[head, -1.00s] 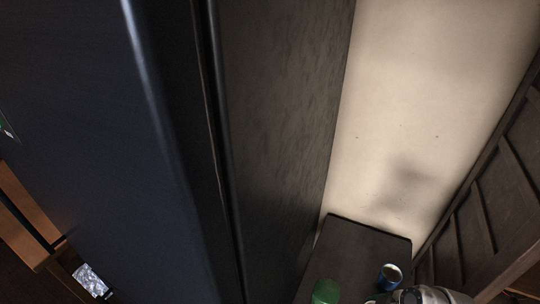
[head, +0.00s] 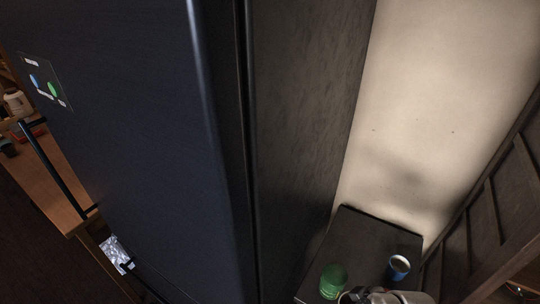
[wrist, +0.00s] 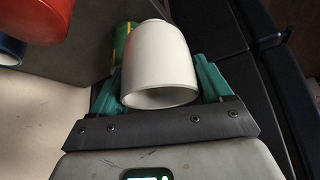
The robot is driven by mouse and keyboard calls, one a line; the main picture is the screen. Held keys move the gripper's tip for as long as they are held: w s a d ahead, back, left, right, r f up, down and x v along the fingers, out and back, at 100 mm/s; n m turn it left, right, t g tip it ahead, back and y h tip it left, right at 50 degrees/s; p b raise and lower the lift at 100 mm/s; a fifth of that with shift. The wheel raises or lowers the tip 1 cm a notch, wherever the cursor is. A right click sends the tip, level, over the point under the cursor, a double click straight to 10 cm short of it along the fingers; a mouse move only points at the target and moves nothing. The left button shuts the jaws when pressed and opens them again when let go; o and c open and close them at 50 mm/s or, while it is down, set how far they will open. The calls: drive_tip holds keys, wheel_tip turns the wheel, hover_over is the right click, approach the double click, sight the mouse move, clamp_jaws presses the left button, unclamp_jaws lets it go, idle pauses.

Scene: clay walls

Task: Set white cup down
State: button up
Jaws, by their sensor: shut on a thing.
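The white cup (wrist: 160,62) is between the teal fingers of my gripper (wrist: 158,88) in the wrist view, its open rim facing the camera. My gripper is shut on it. In the head view only part of my wrist shows at the bottom edge, and I cannot make out the white cup clearly there. The dark cabinet top (head: 378,232) lies beyond and around it. Whether the cup touches this surface cannot be told.
A green can or cup (head: 333,282) and a blue cup (head: 398,268) stand on the cabinet top. A red object (wrist: 32,18) is close by in the wrist view. A tall dark cabinet (head: 150,140) rises at left, a slatted wooden panel (head: 500,215) at right. The top's back is clear.

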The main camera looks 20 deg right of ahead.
drive_tip(key=w+a+m+h, duration=0.1)
drive_tip(key=w+a+m, duration=0.1)
drive_tip(key=w+a, duration=0.5)
drive_tip(key=a, duration=0.3)
drive_tip(key=shift+r+m, duration=0.3)
drive_tip(key=shift+a, duration=0.1)
